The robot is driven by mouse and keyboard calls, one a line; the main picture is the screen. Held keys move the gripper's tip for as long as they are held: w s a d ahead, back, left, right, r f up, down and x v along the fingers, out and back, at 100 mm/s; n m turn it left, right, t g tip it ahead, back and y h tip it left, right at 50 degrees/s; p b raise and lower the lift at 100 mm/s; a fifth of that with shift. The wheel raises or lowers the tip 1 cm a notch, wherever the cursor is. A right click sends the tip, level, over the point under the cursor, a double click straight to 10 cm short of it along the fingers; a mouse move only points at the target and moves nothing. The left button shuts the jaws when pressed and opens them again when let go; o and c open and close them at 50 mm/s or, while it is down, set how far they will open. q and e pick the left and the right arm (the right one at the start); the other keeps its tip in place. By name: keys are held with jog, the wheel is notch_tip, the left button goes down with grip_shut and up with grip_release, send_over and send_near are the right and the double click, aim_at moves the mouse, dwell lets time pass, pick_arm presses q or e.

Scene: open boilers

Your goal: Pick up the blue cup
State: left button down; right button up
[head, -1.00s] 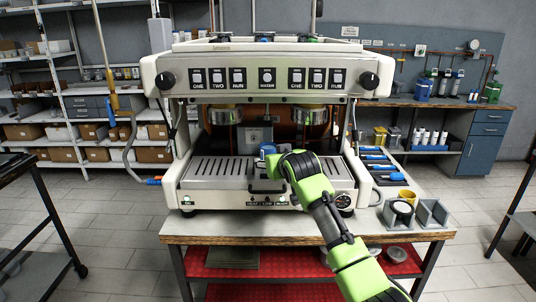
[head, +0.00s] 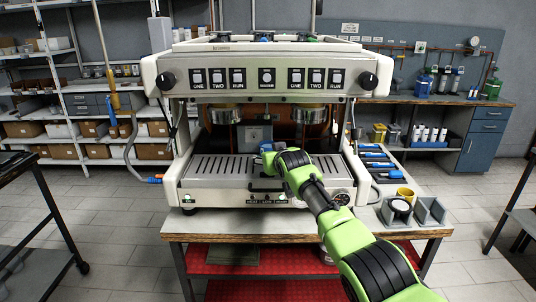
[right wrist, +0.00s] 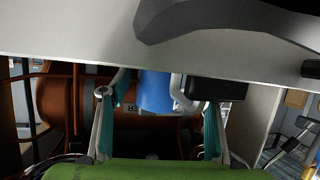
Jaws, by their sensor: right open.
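The blue cup (head: 266,147) is on the slotted drip tray (head: 215,170) of the cream coffee machine, mostly hidden behind my right gripper in the head view. In the right wrist view the blue cup (right wrist: 156,90) lies between my two fingers, with a pale curved handle on its right side. My right gripper (right wrist: 163,96) is open, with a visible gap between each finger and the cup. My left gripper is in neither view.
The machine's buttoned front panel (head: 268,78) overhangs the tray. Two portafilters (head: 310,115) hang above it. A yellow cup (head: 405,194) and grey stands (head: 430,212) sit at the table's right. Blue-handled tools (head: 375,160) lie behind them.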

jog(key=shift+f, duration=0.25)
jog(key=shift+f, duration=0.1)
jog(key=c, duration=1.2)
jog(key=shift+c, duration=0.4)
jog(key=shift+r+b, duration=0.35)
jog(key=shift+r, duration=0.1)
notch_tip(320, 180, up, 2)
jog(key=shift+w+d+r+b, duration=0.1)
jog(key=shift+w+b, duration=0.05)
jog(key=shift+b, duration=0.5)
jog(key=s+r+b, duration=0.3)
jog(key=s+r, duration=0.8)
jog(key=s, duration=0.3)
